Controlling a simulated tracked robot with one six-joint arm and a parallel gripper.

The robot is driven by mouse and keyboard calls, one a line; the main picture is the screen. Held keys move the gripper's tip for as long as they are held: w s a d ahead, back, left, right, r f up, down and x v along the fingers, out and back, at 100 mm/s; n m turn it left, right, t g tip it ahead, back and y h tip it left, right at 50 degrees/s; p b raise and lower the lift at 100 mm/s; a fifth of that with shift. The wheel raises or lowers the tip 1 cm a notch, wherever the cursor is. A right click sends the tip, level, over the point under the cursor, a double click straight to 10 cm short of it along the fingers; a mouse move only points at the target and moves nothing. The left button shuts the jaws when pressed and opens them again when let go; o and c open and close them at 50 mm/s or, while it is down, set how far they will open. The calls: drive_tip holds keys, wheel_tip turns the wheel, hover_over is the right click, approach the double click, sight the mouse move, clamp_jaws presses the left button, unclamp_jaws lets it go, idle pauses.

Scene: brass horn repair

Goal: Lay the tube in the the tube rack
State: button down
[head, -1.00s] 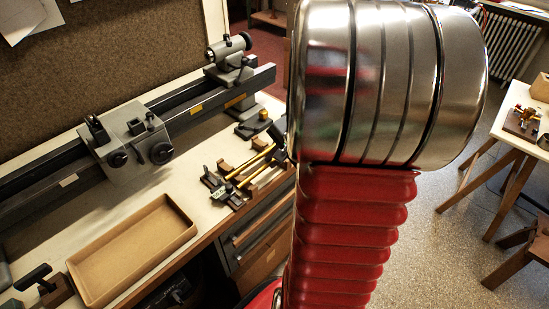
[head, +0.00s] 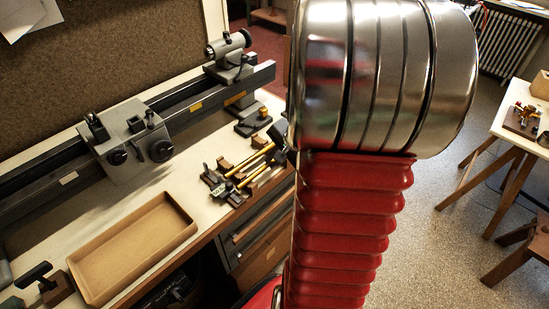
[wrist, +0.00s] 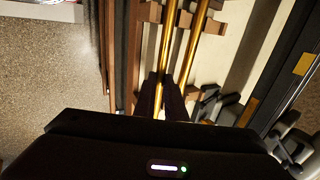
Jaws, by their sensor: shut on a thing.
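My gripper (wrist: 165,92) is shut on a brass tube (wrist: 167,45) in the wrist view; the tube runs away from between the two dark fingers. A second brass tube (wrist: 198,38) lies close beside it on the right. Both pass over the notched brown wood of the tube rack (wrist: 150,12). In the head view the rack (head: 226,164) sits at the bench's front edge, with the brass tubes (head: 251,162) over it. Whether the held tube touches the rack cannot be told. My arm hides part of this area and most of the gripper.
A grey lathe (head: 130,145) runs along the back of the bench. An empty cardboard-coloured tray (head: 190,232) lies at the front left. Dark clamp-like fittings (head: 215,182) stand near the rack. Another table (head: 510,125) is on the right.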

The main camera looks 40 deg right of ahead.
drive_tip(key=shift+f, duration=0.2)
drive_tip(key=c, duration=1.7)
unclamp_jaws()
drive_tip(key=shift+c, duration=0.2)
drive_tip(key=v, duration=1.3)
drive_tip(key=shift+s+r, duration=0.2)
drive_tip(key=shift+r, duration=0.1)
